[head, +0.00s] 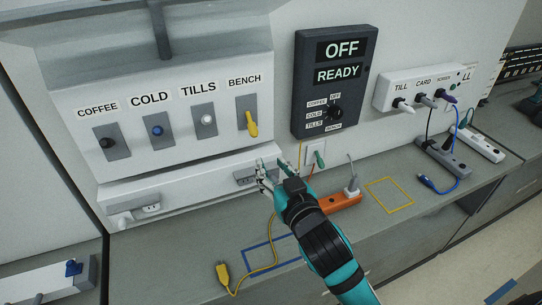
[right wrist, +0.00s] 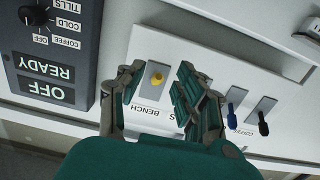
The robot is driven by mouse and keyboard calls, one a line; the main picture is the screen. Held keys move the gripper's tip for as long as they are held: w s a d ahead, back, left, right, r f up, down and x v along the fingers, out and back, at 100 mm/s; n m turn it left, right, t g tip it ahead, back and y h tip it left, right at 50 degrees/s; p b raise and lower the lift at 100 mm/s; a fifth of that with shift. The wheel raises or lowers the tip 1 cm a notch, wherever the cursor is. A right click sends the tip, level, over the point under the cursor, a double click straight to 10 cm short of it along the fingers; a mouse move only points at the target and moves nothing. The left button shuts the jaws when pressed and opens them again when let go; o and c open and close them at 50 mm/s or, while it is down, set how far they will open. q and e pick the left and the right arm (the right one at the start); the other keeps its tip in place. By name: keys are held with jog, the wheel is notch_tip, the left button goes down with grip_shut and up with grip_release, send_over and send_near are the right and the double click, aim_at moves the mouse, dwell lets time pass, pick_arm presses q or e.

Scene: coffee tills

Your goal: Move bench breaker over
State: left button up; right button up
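The BENCH breaker (head: 247,113) is the rightmost switch on the white wall panel, a grey plate with a yellow lever (head: 251,125) that hangs toward the lower end of its plate. My right gripper (head: 268,170) is below and a little right of it in the head view, clear of the lever, its fingers apart and empty. In the right wrist view the yellow lever (right wrist: 157,78) shows between the two open fingers (right wrist: 155,95), beyond them. My left gripper is not in view.
COFFEE (head: 112,142), COLD (head: 158,131) and TILLS (head: 204,121) switches sit left of BENCH. A dark box (head: 335,85) reading OFF and READY is to the right. An orange power strip (head: 341,202) and a loose yellow plug (head: 224,275) lie on the counter.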

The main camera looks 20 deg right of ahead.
aim_at(256, 136)
jog(key=shift+t, duration=0.5)
jog(key=w+r, duration=0.1)
jog(key=w, duration=0.1)
jog(key=w+r, duration=0.1)
jog(key=w, duration=0.2)
jog(key=w+a+r+b, duration=0.1)
jog(key=w, duration=0.2)
jog(key=shift+r, duration=0.1)
jog(key=shift+w+a, duration=0.1)
jog(key=shift+w, duration=0.1)
jog(key=shift+c, duration=1.6)
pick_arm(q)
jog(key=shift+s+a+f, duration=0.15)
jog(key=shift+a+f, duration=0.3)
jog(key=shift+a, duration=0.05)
pick_arm(e)
jog(key=c, duration=0.3)
